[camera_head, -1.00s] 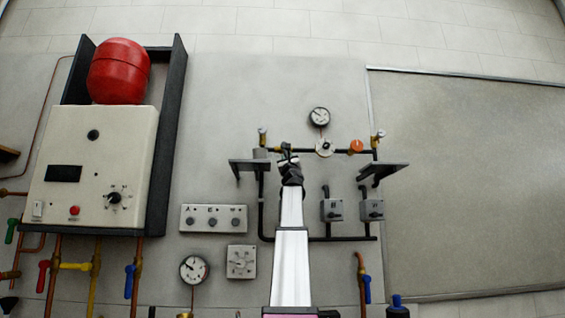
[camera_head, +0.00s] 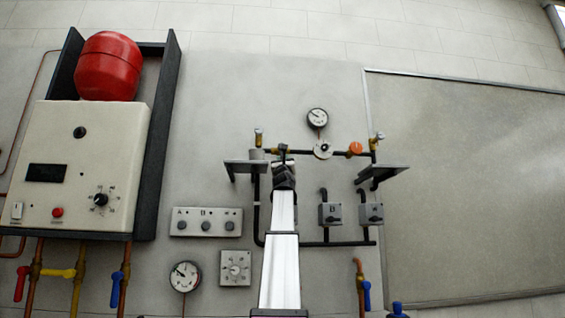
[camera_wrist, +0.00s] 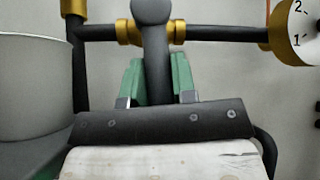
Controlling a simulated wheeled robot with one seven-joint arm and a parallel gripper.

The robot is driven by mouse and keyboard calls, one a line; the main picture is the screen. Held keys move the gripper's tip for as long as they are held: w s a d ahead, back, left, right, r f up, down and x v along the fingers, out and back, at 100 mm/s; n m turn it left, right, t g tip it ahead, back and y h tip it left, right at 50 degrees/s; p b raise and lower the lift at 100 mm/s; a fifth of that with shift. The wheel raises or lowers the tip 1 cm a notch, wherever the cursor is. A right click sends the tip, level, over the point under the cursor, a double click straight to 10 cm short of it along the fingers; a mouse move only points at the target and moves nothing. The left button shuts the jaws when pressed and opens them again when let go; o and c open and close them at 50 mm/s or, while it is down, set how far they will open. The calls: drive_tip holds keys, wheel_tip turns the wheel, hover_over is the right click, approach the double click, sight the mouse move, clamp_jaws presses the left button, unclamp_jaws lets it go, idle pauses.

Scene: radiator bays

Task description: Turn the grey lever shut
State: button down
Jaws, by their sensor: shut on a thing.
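The grey lever (camera_wrist: 153,45) is dark with a rounded end and stands in front of a brass valve (camera_wrist: 125,30) on the black horizontal pipe (camera_wrist: 210,33). My gripper (camera_wrist: 157,78) has its green finger pads on both sides of the lever's shaft and is shut on it. In the head view my gripper (camera_head: 284,158) is at the pipe, left of the white dial (camera_head: 322,149). It mostly hides the lever and valve there, so the lever's angle to the pipe is hard to tell.
A grey cylinder (camera_wrist: 30,85) stands on a dark shelf (camera_head: 242,167) close to my gripper's left. An orange knob (camera_head: 355,148) and another shelf (camera_head: 382,172) are to the right. A gauge (camera_head: 317,117) hangs above. The right wall panel is bare.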

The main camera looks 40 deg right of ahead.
drive_tip(key=shift+f, duration=0.1)
drive_tip(key=c, duration=0.9)
unclamp_jaws()
drive_tip(key=v, duration=1)
drive_tip(key=shift+s+a+f, duration=0.2)
drive_tip(key=shift+s+f, duration=0.05)
drive_tip(key=shift+c, duration=0.5)
